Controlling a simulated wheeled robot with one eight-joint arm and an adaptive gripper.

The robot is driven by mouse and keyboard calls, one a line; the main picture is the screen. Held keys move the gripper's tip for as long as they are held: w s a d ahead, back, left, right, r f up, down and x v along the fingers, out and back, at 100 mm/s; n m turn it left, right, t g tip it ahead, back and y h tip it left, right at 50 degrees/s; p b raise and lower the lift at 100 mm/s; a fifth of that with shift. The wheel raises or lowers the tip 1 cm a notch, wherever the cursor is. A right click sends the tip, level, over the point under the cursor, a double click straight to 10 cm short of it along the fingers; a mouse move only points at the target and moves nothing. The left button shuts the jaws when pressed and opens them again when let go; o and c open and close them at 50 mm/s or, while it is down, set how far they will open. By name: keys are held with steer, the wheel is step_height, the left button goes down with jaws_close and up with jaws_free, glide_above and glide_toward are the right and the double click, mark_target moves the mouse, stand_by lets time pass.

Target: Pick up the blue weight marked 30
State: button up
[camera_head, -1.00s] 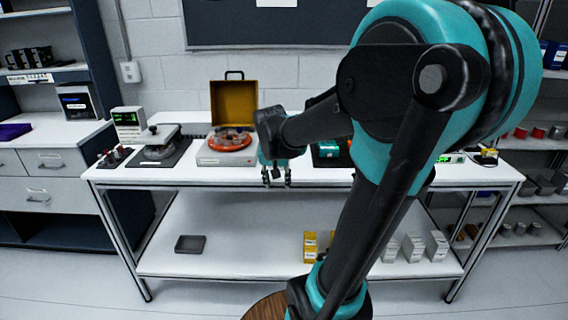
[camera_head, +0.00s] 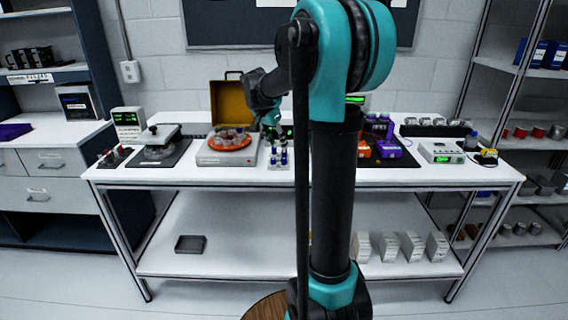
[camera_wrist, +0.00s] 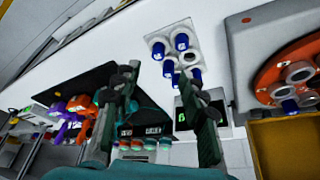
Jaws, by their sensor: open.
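No marking 30 is legible in either view, so I cannot tell which thing is the blue weight. Several small blue-topped pieces (camera_head: 284,157) stand on a white holder on the table, just right of the centrifuge-like device. They also show in the wrist view as blue-ended pieces (camera_wrist: 182,42) beyond my fingers. In the head view, my gripper (camera_head: 270,118) hangs near the table's back, behind the blue-topped pieces and partly hidden.
A device with an orange rotor (camera_head: 229,141) and raised yellow lid stands left of the blue-topped pieces. Purple and orange blocks (camera_head: 388,148) sit on a black mat at right. A green-display box (camera_head: 441,153) is farther right. The table's front strip is clear.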

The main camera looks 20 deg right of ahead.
mark_target(284, 158)
steer(key=x, duration=0.8)
steer(key=shift+d+f, duration=0.15)
steer(key=shift+d, duration=0.05)
steer(key=shift+s, duration=0.1)
jaws_close()
